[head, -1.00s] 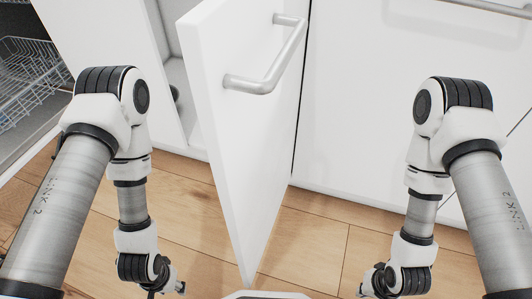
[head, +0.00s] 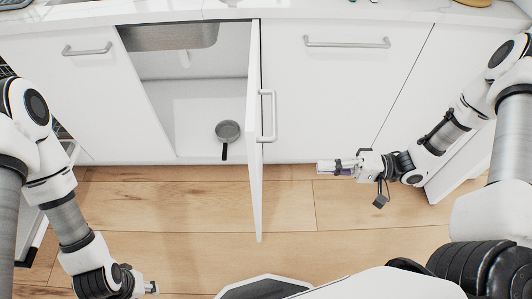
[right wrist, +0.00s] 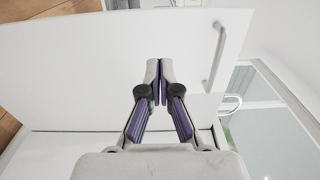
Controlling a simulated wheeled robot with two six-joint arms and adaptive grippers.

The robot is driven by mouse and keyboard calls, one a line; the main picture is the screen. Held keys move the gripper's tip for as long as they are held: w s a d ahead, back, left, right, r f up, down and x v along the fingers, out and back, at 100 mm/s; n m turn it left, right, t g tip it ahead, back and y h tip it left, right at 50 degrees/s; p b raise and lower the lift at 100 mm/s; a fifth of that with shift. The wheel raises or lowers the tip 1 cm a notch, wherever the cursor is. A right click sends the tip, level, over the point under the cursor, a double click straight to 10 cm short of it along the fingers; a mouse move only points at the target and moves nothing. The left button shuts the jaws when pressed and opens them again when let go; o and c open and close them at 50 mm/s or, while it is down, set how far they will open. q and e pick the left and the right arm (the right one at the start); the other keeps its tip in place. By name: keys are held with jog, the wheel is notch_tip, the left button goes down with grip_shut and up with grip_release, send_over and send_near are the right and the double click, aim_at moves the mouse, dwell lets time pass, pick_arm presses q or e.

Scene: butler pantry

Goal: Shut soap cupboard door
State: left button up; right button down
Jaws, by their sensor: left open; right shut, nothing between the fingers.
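The soap cupboard door (head: 255,190) is a white panel standing wide open, sticking out toward me from the right side of the cupboard opening. Its silver bar handle (head: 268,116) is on the right-hand face. My right gripper (head: 320,167) is shut and empty, to the right of the door, pointing left at its outer face with a gap between in the head view. In the right wrist view, the shut fingertips (right wrist: 160,62) are in front of the white door panel (right wrist: 90,75), with the handle (right wrist: 218,60) to their right. My left gripper (head: 151,288) is low at the lower left, open, away from the door.
The open cupboard holds a dark round pan-like object (head: 228,131) on its floor, below a metal sink basin (head: 170,36). Closed white cabinet fronts (head: 330,95) flank it, under a pale worktop (head: 290,9). The wooden floor (head: 200,205) before the opening is clear.

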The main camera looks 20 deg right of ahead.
jog(key=b+x, duration=0.3)
jog(key=x, duration=1.1)
jog(key=shift+f, duration=0.1)
